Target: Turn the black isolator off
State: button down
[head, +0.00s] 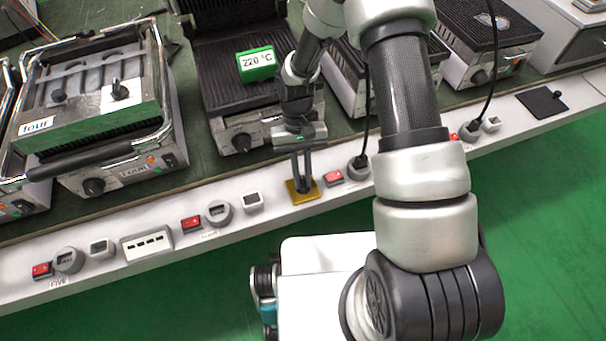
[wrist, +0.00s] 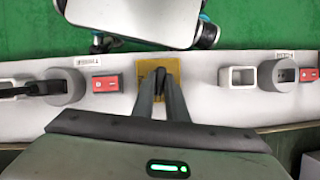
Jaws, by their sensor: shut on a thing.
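The black isolator sits on a yellow plate (head: 303,196) on the white front rail. My gripper (head: 301,185) is over it, pointing down, with its two dark fingers shut on the isolator's knob. In the wrist view the yellow plate (wrist: 146,80) shows behind the fingers. The fingertips of my gripper (wrist: 160,80) meet around the dark knob at its middle. The fingers hide most of the knob, so I cannot tell its angle.
A red switch (head: 333,178) and a grey round socket (head: 357,168) with a black cable lie just right of the plate on the rail (head: 280,222). A small square socket (head: 253,201) is to the left. Contact grills, one with a green "220 °C" block (head: 256,64), stand behind.

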jog(key=shift+n+h, duration=0.4)
jog(key=shift+n, duration=0.7)
jog(key=c, duration=1.8)
grip_release()
jog(key=shift+o, duration=0.2)
jog(key=p+v, duration=0.3)
jog(key=v, duration=1.4)
jog(key=shift+r, duration=0.25)
jog(key=shift+s+a, duration=0.15)
